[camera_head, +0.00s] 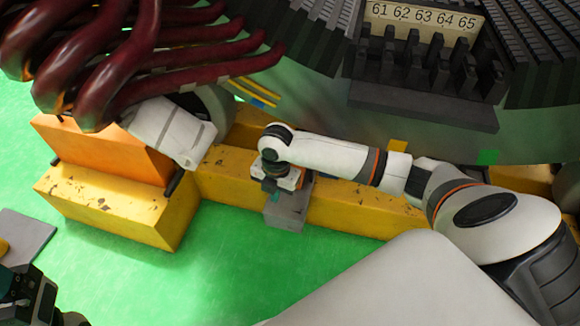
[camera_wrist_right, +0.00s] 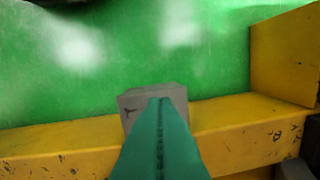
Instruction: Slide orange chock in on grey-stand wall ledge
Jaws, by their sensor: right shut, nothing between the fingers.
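A large orange block (camera_head: 100,150) rests on a yellow block at the left in the head view; I cannot tell whether it is the chock. A grey block, likely the grey stand (camera_head: 287,212), stands against the front of the long yellow wall (camera_head: 350,213). It also shows in the right wrist view (camera_wrist_right: 130,103), just beyond the teal fingers.
The stator (camera_head: 425,120) with dark slots and a number plate rises behind the wall. Dark red coils (camera_head: 110,60) hang over the left end. A yellow block (camera_head: 110,207) juts forward at left. A grey plate (camera_head: 25,238) lies on the green floor (camera_head: 230,270), which is clear in front.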

